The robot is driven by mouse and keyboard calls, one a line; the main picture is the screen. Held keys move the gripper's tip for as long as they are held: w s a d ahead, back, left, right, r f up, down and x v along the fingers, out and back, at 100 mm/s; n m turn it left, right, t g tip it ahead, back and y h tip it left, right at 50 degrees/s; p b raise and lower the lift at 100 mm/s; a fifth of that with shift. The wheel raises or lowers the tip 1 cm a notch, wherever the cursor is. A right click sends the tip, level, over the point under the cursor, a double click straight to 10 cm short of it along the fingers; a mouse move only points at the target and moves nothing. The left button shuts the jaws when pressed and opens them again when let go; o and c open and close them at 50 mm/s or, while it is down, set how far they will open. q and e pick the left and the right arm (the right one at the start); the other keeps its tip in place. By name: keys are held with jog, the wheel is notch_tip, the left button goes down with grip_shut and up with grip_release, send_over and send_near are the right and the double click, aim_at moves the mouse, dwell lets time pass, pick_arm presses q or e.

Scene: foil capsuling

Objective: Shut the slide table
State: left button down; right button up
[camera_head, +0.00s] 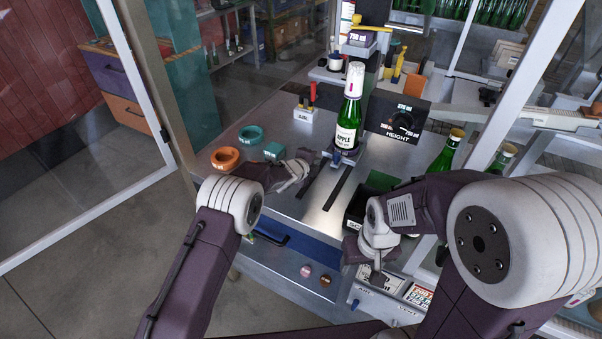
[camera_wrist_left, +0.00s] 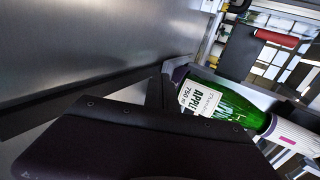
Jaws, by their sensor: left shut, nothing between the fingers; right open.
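A green bottle (camera_head: 347,118) with a white label and a white capsule stands upright on the slide table (camera_head: 343,157), at the back end of two dark slots in the metal top. My left gripper (camera_head: 312,163) is shut and empty, just left of the slide table and low over the metal top. In the left wrist view its dark fingers (camera_wrist_left: 160,92) lie close to the bottle (camera_wrist_left: 222,104); whether they touch the slide table I cannot tell. My right gripper (camera_head: 372,270) is open at the front right, partly hidden by its own wrist.
An orange ring (camera_head: 226,158), a teal ring (camera_head: 250,135) and a small teal block (camera_head: 274,150) lie at the left. A HEIGHT dial panel (camera_head: 397,119) stands right of the bottle. Green bottles (camera_head: 448,150) stand further right. A dark bin (camera_head: 357,212) sits near my right arm.

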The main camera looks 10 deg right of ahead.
pick_arm(q)
jog(key=shift+s+a+b, duration=0.15)
jog(key=shift+s+b, duration=0.05)
jog(key=shift+b, duration=0.2)
jog(key=shift+s+a+r, duration=0.1)
jog(key=shift+s+a, duration=0.1)
jog(key=shift+s, duration=0.05)
jog(key=b+v, duration=0.2)
jog(key=v, duration=0.4)
jog(key=shift+s+a+r, duration=0.15)
jog(key=shift+s+r, duration=0.05)
jog(key=shift+r, duration=0.1)
jog(key=shift+s+a+r, duration=0.1)
jog(key=shift+s+r, duration=0.05)
pick_arm(e)
jog(key=f, duration=0.3)
jog(key=shift+w+d+f, duration=0.25)
jog(key=shift+w, duration=0.15)
